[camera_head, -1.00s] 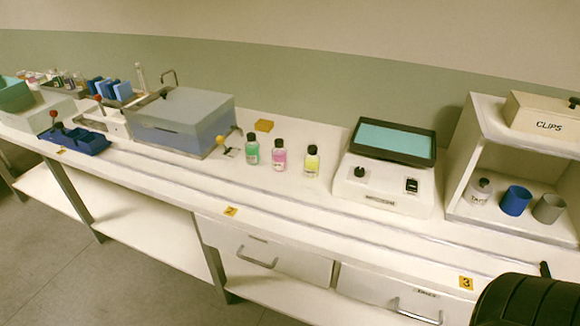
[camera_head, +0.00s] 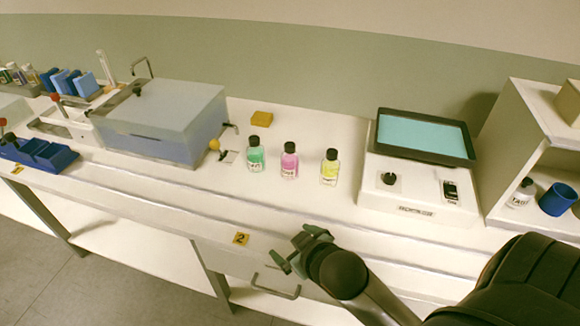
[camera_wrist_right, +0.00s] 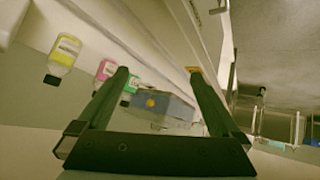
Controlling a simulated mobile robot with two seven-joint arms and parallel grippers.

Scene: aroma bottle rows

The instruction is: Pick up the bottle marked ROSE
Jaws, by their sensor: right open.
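Three small bottles with black caps stand upright in a row on the white bench: a green one (camera_head: 256,158), a pink one (camera_head: 289,164) and a yellow one (camera_head: 329,170). Their labels are too small to read, so I cannot tell by print which is ROSE. My right gripper (camera_head: 304,250) is open and empty, in front of the row and apart from it, near the bench's front edge. In the right wrist view the yellow bottle (camera_wrist_right: 64,50) and pink bottle (camera_wrist_right: 104,71) show left of the fingers; the green one (camera_wrist_right: 130,86) is partly hidden. My left gripper is not in view.
A grey-blue box (camera_head: 165,120) stands left of the bottles, and a device with a teal top (camera_head: 415,170) stands to their right. A shelf unit (camera_head: 497,165) is at far right. The bench before the bottles is clear.

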